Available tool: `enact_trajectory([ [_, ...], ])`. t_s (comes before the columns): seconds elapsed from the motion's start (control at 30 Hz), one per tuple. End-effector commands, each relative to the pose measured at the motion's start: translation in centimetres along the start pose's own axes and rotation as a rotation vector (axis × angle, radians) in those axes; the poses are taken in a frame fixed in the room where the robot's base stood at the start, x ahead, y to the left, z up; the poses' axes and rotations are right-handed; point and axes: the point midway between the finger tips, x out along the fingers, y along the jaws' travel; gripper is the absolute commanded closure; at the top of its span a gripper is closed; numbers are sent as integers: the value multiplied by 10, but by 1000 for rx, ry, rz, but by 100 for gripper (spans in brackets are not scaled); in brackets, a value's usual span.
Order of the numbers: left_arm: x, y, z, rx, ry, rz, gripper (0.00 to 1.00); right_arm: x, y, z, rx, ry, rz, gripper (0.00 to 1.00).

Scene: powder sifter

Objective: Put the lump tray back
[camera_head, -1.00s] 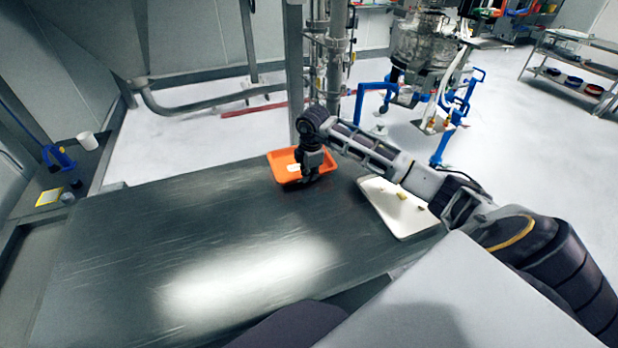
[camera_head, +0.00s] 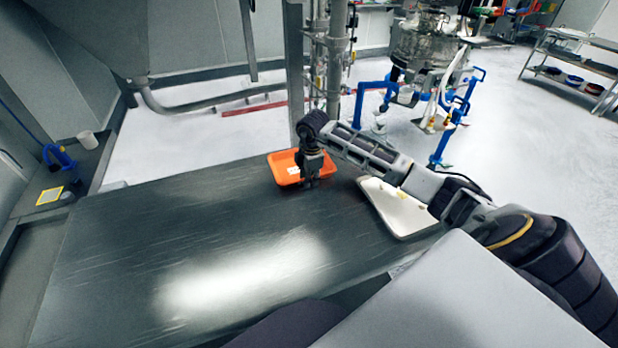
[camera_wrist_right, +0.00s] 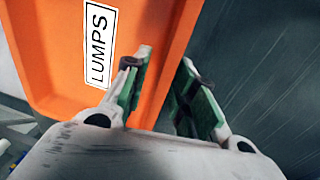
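The orange lump tray (camera_head: 284,178) sits at the far edge of the dark metal table in the head view. In the right wrist view the tray (camera_wrist_right: 60,60) fills the left side, with a white label (camera_wrist_right: 97,45) reading LUMPS. My right gripper (camera_head: 309,183) points down at the tray's right side. In the right wrist view its fingers (camera_wrist_right: 166,68) are apart, one over the tray's inside and one outside, with the tray's rim between them. A gap shows around the rim. My left gripper is out of view.
A white tray (camera_head: 395,213) with small pale pieces lies on the table to the right, partly under my right arm. The table's middle and left (camera_head: 150,230) are clear. A white cup (camera_head: 88,140) stands on the left side counter.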

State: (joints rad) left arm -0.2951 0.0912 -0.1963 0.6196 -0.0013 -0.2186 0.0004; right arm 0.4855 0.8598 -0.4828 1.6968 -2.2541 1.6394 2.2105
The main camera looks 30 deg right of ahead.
Motion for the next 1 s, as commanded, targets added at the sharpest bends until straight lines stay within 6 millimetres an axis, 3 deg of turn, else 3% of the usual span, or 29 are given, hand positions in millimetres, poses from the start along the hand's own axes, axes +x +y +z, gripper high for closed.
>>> enact_trajectory([
  [0.27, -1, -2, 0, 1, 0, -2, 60, -2, 0, 0, 0, 0, 0, 73],
  [0.47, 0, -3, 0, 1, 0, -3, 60, -16, 1, 0, -1, 1, 3, 73],
  [1.0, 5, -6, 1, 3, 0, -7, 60, -93, 1, 0, 0, 0, 3, 73],
])
